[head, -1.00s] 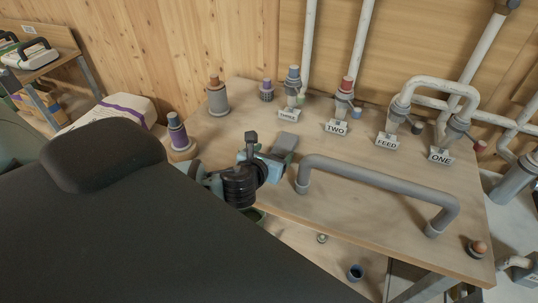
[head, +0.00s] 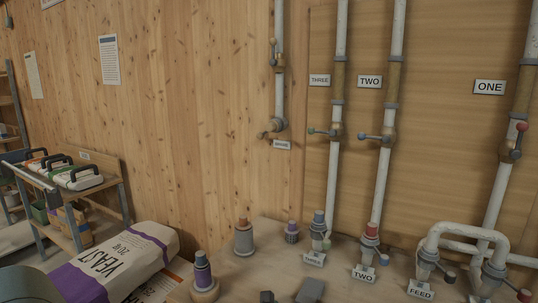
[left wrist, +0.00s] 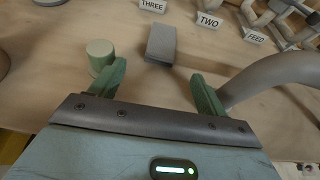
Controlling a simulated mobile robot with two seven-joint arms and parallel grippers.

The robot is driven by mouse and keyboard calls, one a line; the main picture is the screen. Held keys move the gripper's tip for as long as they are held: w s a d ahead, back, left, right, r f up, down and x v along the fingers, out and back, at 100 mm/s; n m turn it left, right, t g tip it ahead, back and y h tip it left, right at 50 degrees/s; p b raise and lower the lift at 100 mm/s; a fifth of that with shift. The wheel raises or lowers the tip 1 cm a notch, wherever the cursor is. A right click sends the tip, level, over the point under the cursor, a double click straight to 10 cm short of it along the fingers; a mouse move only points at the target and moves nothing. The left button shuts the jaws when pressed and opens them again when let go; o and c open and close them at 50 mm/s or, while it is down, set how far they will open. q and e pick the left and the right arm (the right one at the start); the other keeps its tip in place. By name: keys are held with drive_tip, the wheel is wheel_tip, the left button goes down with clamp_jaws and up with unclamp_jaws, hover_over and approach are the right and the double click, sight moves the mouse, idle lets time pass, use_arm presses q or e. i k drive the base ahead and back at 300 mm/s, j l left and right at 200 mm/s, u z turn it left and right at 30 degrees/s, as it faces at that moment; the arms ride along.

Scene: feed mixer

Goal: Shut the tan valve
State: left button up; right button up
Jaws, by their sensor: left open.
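A valve (head: 274,56) with a small tan-tipped lever sits high on the leftmost white wall pipe in the head view. Its lever stands upright, along the pipe. A pipe end with a fitting (head: 268,130) is below it, beside a small label (head: 282,145) too small to read surely. My left gripper (left wrist: 157,87) is open and empty low over the workbench in the left wrist view, far below the valve. A grey block (left wrist: 161,43) and a pale green cylinder (left wrist: 99,55) lie beyond its fingers. My right gripper is not in view.
Capped fittings stand on the workbench (head: 270,263). A yeast sack (head: 122,258) lies left.

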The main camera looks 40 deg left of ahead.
sight(273, 62)
drive_tip(key=i+u, duration=0.1)
drive_tip(key=u, duration=1.25)
